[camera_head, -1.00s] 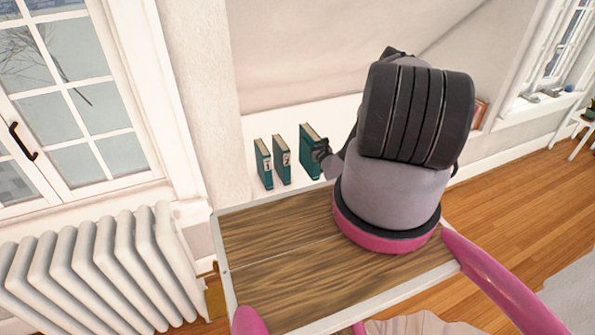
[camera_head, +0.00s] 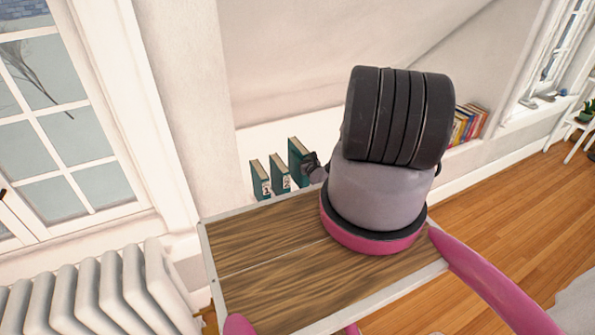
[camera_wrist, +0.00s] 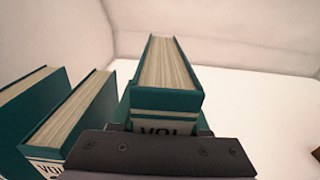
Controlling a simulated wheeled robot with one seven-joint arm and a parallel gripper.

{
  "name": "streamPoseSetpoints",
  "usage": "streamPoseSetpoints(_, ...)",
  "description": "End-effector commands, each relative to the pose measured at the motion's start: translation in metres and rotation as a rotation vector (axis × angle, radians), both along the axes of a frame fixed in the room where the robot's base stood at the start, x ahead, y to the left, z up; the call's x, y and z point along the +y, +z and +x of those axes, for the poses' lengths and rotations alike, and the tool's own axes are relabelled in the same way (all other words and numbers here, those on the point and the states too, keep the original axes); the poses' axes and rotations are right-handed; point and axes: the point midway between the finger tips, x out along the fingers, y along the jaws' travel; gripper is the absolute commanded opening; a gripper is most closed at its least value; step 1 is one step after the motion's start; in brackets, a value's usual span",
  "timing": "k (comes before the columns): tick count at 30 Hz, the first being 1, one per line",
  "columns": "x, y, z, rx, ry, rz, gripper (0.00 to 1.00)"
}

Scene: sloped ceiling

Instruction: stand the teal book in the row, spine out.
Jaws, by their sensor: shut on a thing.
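The teal book (camera_head: 299,158) is held in my gripper (camera_head: 309,164), which is shut on it. In the wrist view the held book (camera_wrist: 165,97) is upright, its pale page edges up and a "VOL" label partly hidden behind the gripper (camera_wrist: 160,150). Two similar teal books stand upright to its left: the nearer one (camera_head: 280,176) and the outer one (camera_head: 260,182). In the wrist view they are the nearer book (camera_wrist: 80,118) and the outer book (camera_wrist: 28,100). A narrow gap shows between the held book and the nearer one. The held book's bottom is hard to see.
The books are in a white wall recess (camera_head: 262,138). Several coloured books (camera_head: 468,124) stand farther right. A wood-topped surface with a pale rim (camera_head: 262,240) lies in front. A radiator (camera_head: 95,295) and window (camera_head: 60,110) are at left.

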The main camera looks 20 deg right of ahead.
Motion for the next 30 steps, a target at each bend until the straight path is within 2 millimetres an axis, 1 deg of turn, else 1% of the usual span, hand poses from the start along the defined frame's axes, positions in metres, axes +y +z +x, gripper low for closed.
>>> streamPoseSetpoints(1,0.000,-0.007,0.001,-0.003,0.000,-0.001,0.00)
streamPoseSetpoints(7,0.000,-0.023,0.001,-0.003,0.000,-0.001,0.00)
streamPoseSetpoints(12,0.000,-0.048,0.000,-0.001,0.000,-0.002,0.00)
streamPoseSetpoints(15,0.000,-0.056,0.001,-0.002,0.000,-0.002,0.00)
streamPoseSetpoints(28,0.000,-0.061,0.001,-0.003,-0.001,-0.001,0.00)
streamPoseSetpoints(29,0.000,-0.062,0.000,0.000,0.000,-0.001,0.56)
streamPoseSetpoints(30,0.000,-0.061,0.000,0.000,0.000,-0.001,0.72)
